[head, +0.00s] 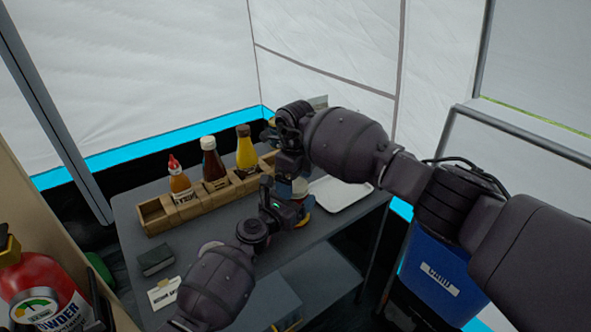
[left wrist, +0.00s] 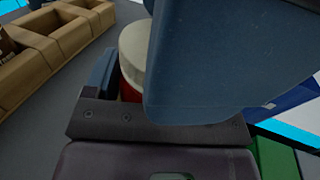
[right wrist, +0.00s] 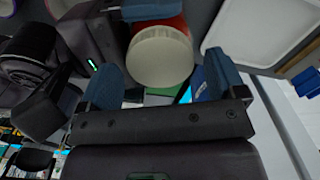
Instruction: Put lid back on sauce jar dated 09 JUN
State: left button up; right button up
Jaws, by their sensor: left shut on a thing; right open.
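A jar with a red body (right wrist: 165,22) and a cream-white lid (right wrist: 160,58) stands near the grey table's right edge. The lid sits on top of the jar; I cannot tell whether it is tight. My left gripper (head: 293,212) is shut on the jar's side, low on the body. The jar's red side also shows past a blue finger in the left wrist view (left wrist: 128,92). My right gripper (right wrist: 158,70) is open above the jar, its blue fingers either side of the lid and apart from it. No date is readable.
A wooden caddy (head: 157,216) behind holds orange, brown and yellow sauce bottles. A white tray (head: 345,197) lies right of the jar. A dark box (head: 155,259) and a card (head: 163,293) lie at the left. A red extinguisher (head: 40,290) and a blue bin (head: 440,275) flank the table.

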jog(key=shift+f, duration=0.25)
jog(key=shift+c, duration=0.5)
jog(key=c, duration=0.9)
jog(key=o, duration=1.1)
jog(key=shift+r, duration=0.1)
notch_tip(320, 180, up, 12)
jog(key=shift+f, duration=0.1)
